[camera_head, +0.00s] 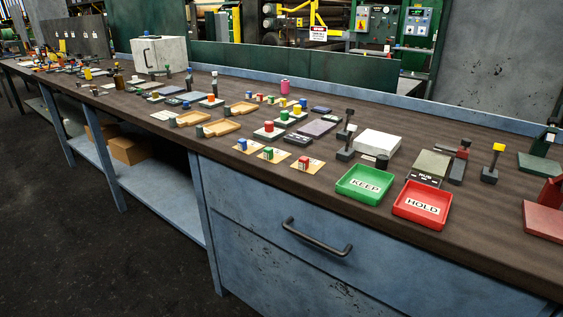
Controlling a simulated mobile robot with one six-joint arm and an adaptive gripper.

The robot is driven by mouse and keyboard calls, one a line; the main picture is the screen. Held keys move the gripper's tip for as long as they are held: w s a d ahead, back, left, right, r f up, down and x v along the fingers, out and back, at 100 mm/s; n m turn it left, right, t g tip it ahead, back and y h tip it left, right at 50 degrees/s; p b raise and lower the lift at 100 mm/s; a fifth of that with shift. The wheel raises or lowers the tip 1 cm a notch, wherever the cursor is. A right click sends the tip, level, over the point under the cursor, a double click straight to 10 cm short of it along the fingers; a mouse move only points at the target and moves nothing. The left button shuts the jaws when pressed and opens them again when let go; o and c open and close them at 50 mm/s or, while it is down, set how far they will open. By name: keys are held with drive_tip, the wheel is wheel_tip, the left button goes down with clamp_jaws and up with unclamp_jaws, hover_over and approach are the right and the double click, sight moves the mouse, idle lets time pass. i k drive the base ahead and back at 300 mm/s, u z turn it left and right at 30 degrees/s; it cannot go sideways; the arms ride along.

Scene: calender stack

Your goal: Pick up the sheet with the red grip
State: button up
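Three small tan sheets with coloured grips lie in a row near the front edge of the bench. The sheet with the red grip (311,167) is the rightmost, left of the green KEEP tray. The sheet with the green grip (277,158) lies left of it, then the sheet with the blue grip (250,149). Farther back, a grey block with a red knob (269,133) and another red-topped piece (211,101) also show. My gripper is not in view.
A green KEEP tray (344,187) and a red HOLD tray (401,209) stand to the right. A white block (378,144) and dark upright posts stand behind the KEEP tray. Many small items crowd the bench (215,146) to the left.

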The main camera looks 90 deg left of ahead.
sight(308, 164)
drive_tip(key=k, duration=2.25)
drive_tip(key=u, duration=1.6)
drive_tip(key=i, duration=0.7)
drive_tip(key=u, duration=0.1)
